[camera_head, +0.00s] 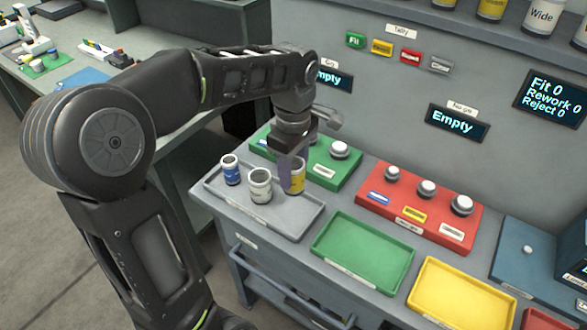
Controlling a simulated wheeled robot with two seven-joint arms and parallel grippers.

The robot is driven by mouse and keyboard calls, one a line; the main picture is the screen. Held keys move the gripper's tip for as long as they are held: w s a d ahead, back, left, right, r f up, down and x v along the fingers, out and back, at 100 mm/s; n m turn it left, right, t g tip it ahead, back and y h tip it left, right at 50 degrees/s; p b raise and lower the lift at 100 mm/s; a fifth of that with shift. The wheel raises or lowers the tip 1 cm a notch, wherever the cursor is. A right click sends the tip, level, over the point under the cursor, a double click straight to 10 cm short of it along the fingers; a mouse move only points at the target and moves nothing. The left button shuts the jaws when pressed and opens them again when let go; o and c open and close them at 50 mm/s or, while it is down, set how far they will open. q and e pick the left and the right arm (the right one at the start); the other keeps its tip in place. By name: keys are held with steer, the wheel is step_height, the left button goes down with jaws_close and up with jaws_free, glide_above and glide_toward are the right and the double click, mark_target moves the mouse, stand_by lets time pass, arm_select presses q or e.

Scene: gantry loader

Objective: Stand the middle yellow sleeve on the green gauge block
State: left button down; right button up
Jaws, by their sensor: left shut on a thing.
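The yellow sleeve (298,187) is at the right of the grey tray, upright, with a gripper finger covering part of it. My left gripper (291,165) comes down from above and is shut on this sleeve. I cannot tell whether the sleeve's base touches the tray. The green gauge block (318,172) lies just behind the tray, with a white-topped round plug (340,150) showing at its right. Its left part is partly hidden by my gripper and arm. My right gripper is not in view.
The grey tray (286,224) also holds a blue sleeve (231,172) and a white sleeve (260,188), close beside the yellow one. A red block (420,205) with three plugs stands to the right. Empty green (362,250) and yellow (462,298) trays lie in front.

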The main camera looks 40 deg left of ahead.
arm_select(q)
steer(key=shift+r, duration=0.2)
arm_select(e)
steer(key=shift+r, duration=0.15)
